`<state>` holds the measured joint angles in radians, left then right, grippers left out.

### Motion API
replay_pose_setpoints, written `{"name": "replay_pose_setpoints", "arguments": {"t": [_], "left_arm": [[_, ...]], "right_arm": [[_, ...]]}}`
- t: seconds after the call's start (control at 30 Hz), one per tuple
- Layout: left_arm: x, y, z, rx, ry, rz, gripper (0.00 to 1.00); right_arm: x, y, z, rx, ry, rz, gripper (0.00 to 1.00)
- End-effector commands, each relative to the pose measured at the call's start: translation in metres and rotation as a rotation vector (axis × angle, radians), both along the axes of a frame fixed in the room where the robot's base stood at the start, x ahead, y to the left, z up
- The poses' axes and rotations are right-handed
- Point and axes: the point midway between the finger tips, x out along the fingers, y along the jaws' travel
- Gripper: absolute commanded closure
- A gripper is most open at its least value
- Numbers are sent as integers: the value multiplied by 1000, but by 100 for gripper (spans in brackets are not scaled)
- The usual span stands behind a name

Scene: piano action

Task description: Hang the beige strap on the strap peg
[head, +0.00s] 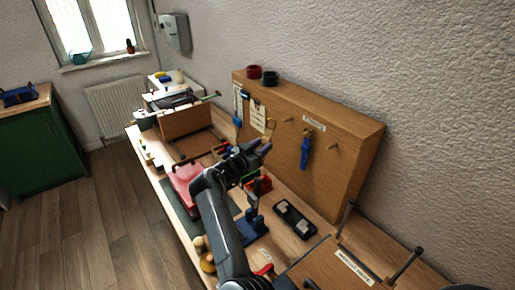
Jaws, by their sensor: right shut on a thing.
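My right gripper (264,147) is in front of the wooden pegboard, near the middle of the view. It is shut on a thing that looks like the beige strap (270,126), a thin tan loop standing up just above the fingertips. The fingers hide the strap's lower part. The pegboard (350,140) carries a small white label (314,122) too small to read. A bare peg (288,119) sticks out to the right of the loop, and another bare peg (334,147) is farther right. I cannot tell which is the strap peg. My left gripper is not in view.
A blue tool (306,150) hangs between the bare pegs. Pale cards (258,118) hang at the board's left. Two small rolls (254,72) sit on its top. A black tray (295,219) and a red case (188,183) lie on the bench.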

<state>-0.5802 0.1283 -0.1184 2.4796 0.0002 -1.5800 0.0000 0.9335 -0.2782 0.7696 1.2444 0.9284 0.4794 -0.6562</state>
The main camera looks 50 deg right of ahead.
Motion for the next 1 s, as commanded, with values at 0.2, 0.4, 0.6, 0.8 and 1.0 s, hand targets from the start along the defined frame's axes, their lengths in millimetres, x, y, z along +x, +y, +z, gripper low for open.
{"name": "replay_pose_setpoints", "arguments": {"t": [0.2, 0.4, 0.6, 0.8, 1.0], "left_arm": [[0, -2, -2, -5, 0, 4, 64], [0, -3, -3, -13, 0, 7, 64], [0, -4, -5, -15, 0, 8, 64], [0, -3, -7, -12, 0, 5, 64], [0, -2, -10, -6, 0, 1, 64]], "right_arm": [[-4, -13, -2, 0, 0, 0, 94], [-7, -24, -3, 0, 1, 0, 94], [-10, -36, -4, -1, 0, 0, 94], [-13, -47, -5, 1, 0, 0, 94], [-16, -59, -5, -1, 0, 0, 94]]}}
